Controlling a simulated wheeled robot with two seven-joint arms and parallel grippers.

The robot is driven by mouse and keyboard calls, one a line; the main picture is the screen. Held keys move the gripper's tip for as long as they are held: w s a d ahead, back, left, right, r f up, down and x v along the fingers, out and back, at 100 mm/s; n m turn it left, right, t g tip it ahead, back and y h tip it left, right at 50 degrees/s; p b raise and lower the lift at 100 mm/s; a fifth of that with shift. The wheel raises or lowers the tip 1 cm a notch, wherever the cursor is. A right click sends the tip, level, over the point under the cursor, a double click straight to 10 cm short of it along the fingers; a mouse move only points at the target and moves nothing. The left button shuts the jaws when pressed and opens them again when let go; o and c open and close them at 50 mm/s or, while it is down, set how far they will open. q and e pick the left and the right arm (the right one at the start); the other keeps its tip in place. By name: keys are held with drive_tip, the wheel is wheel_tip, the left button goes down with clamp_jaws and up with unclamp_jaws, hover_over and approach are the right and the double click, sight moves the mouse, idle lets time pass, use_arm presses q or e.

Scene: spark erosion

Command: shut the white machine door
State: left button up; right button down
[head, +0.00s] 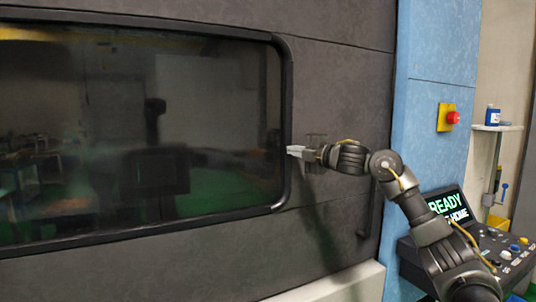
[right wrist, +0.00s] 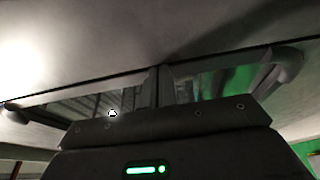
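The machine front is a large dark grey panel (head: 340,85) with a wide, dark, black-framed window (head: 220,110). I see no white door; this grey windowed panel is the only door-like part. A dark vertical bar (head: 371,205), perhaps a handle, is on its lower right. My right gripper (head: 291,150) points left, its pale fingertips at the window frame's right edge. I cannot tell if they touch it. The finger gap and anything between the fingers are unclear. In the right wrist view, the gripper body fills the bottom, close to a pale surface (right wrist: 200,35). My left gripper is out of view.
A blue column (head: 430,70) with a red button on a yellow box (head: 447,117) stands right of the panel. A control console (head: 490,245) with a lit screen is below it, behind my right arm. A small shelf (head: 497,128) holds a blue bottle (head: 492,116).

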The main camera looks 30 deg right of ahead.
drive_tip(key=a, duration=0.2)
drive_tip(key=shift+w+a, duration=0.1)
drive_tip(key=shift+a, duration=0.25)
drive_tip(key=shift+s+a+f+b, duration=0.2)
drive_tip(key=shift+s+f+b, duration=0.15)
drive_tip(key=shift+s, duration=0.15)
drive_tip(key=b, duration=0.3)
approach(275, 151)
drive_tip(key=v, duration=0.4)
drive_tip(key=shift+a+r, duration=0.25)
drive_tip(key=shift+s, duration=0.1)
drive_tip(key=shift+d, duration=0.1)
